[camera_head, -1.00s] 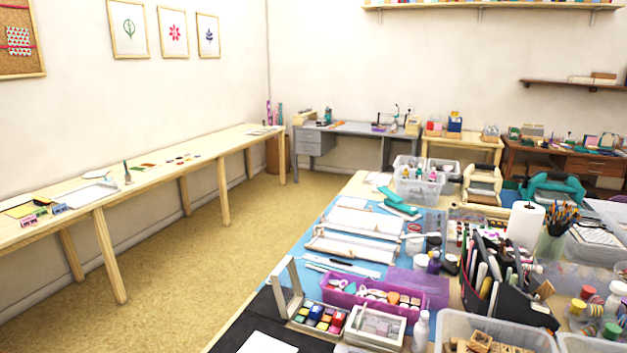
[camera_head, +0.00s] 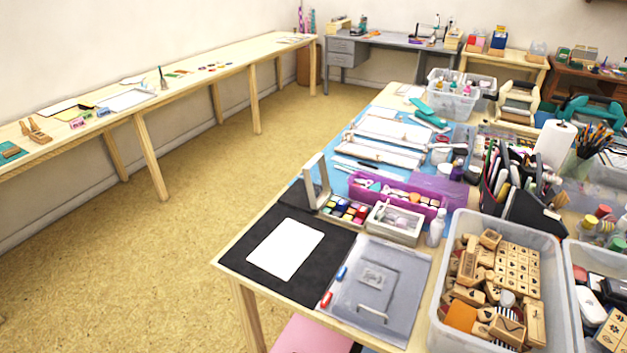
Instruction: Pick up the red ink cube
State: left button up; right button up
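An open box (camera_head: 322,180) with its pale lid standing upright sits on the large table, near its left edge. It holds several small ink cubes (camera_head: 344,209) in yellow, red, blue and other colours. They are small in the picture, and I cannot single out the red ink cube's edges clearly. Neither of my grippers is in view.
A black mat with a white sheet (camera_head: 286,249) lies in front of the box. A small white case (camera_head: 395,225) and a purple tray (camera_head: 438,206) stand close by. A grey clear-topped case (camera_head: 400,293) and a bin of wooden stamps (camera_head: 441,316) are nearer. Open floor (camera_head: 190,270) lies left.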

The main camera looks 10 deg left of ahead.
aim_at(362, 212)
jog(key=k+l+z, duration=0.1)
jog(key=k+z, duration=0.2)
jog(key=k, duration=0.2)
jog(key=k+l+z, duration=0.2)
jog(key=k+z, duration=0.15)
jog(key=k, duration=0.15)
jog(key=i+j+z, duration=0.15)
jog(key=j+z, duration=0.2)
jog(key=i+j+z, duration=0.1)
jog(key=j+z, duration=0.3)
jog(key=j, duration=0.15)
jog(key=j+z, duration=0.35)
jog(key=j, duration=0.15)
jog(key=i+j, duration=0.1)
jog(key=j, duration=2.4)
jog(key=i+j, duration=0.15)
jog(key=j, duration=1.15)
